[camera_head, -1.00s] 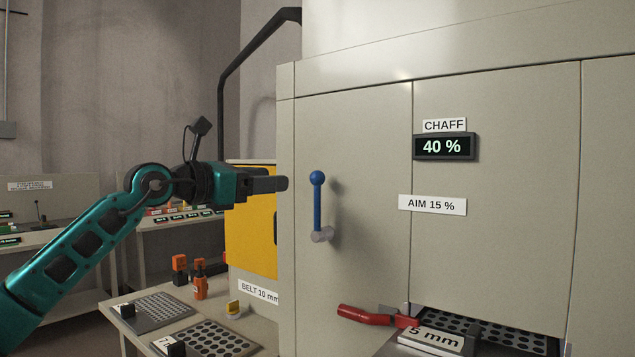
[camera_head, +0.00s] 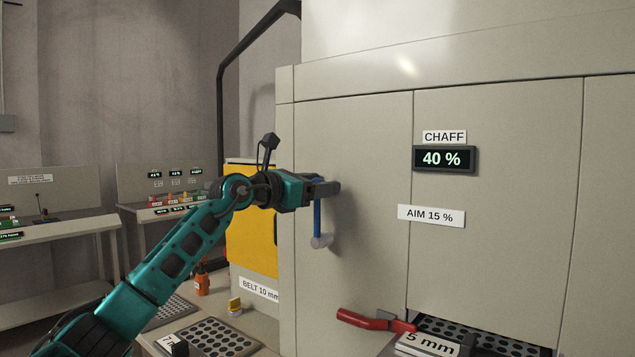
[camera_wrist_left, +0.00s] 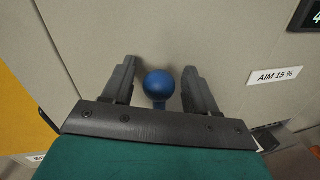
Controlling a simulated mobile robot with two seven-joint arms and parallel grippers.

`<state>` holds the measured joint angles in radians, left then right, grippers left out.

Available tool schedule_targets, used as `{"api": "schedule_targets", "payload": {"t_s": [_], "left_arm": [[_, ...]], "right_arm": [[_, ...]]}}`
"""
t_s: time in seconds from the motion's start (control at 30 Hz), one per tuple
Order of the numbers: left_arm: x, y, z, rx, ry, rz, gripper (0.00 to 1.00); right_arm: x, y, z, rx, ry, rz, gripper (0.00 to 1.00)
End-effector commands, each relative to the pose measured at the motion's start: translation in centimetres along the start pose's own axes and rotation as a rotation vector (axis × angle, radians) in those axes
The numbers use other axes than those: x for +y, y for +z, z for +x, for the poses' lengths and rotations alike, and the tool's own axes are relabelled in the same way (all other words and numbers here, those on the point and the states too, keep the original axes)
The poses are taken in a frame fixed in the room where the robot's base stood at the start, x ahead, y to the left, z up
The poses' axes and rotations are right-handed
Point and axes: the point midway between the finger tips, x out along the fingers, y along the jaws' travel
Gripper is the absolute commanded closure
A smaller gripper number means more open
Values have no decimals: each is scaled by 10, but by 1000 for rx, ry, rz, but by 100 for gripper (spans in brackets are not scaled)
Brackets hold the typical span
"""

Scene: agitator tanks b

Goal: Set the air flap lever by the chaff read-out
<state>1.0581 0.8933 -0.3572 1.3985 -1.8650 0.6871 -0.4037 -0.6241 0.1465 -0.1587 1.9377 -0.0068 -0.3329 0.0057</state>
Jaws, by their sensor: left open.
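The air flap lever (camera_head: 317,222) is a blue handle on a pale pivot on the grey machine front, and it points straight up. My left gripper (camera_head: 330,188) is at the lever's top and hides its ball knob in the head view. In the left wrist view the blue ball knob (camera_wrist_left: 158,84) sits between the open fingers of the left gripper (camera_wrist_left: 160,80), with gaps on both sides. The chaff read-out (camera_head: 443,159) shows 40 %. A label (camera_head: 431,215) below it says AIM 15 %. My right gripper is not in view.
A red handle (camera_head: 370,319) sticks out below the lever, beside a perforated sieve marked 5 mm (camera_head: 430,345). A table with another sieve (camera_head: 212,338) and an orange item (camera_head: 202,283) stands at lower left. The panel around the lever is otherwise clear.

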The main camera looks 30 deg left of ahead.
Motion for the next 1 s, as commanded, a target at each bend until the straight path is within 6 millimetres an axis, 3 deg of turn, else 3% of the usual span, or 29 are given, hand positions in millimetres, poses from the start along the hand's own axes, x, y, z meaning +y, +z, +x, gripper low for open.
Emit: {"api": "schedule_targets", "payload": {"t_s": [0.23,0.83,1.0], "left_arm": [[0,0,0,0,1,1,43],[0,0,0,0,1,0,100],[0,0,0,0,1,0,100]], "right_arm": [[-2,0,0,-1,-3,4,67],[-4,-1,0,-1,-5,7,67],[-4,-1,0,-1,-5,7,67]]}}
